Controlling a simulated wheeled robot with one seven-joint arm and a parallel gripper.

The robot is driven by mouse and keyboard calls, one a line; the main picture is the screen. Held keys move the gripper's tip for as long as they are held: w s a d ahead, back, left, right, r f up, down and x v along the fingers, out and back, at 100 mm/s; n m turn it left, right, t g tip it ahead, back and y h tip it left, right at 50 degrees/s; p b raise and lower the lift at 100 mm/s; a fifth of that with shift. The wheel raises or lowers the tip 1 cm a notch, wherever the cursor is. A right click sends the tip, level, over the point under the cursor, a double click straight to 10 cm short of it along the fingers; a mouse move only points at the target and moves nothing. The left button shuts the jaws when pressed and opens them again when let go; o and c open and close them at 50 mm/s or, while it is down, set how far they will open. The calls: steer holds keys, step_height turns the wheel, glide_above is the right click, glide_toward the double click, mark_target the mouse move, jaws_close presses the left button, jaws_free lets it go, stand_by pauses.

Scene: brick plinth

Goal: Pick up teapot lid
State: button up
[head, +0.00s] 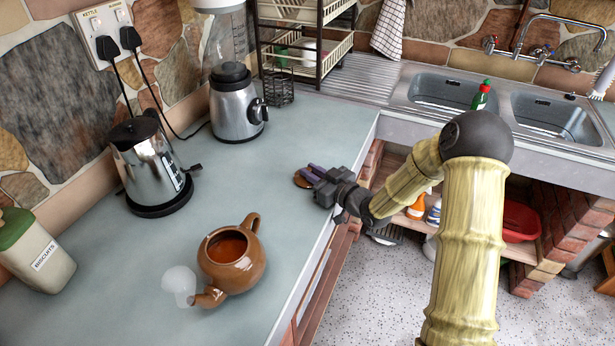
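A brown teapot (231,257) stands without a lid on the grey-blue counter, its open top showing reddish-brown inside and its spout toward the lower left. A small round brown piece, which looks like the teapot lid (300,181), lies on the counter near the front edge, up and to the right of the teapot. The fingers hide part of the lid. I cannot tell whether they are apart or closed on it.
A translucent whitish object (180,283) is by the teapot's spout. A dish rack and sinks are at the back. The counter's middle is clear.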

jaws_close()
steer(key=shift+r, duration=0.5)
steer(key=shift+s+d+r, duration=0.1)
steer(key=shift+d+r, duration=0.15)
steer(key=f+b+v, duration=0.1)
steer(key=v, duration=1.6)
steer(key=shift+s+b, duration=0.4)
steer(key=shift+d, duration=0.1)
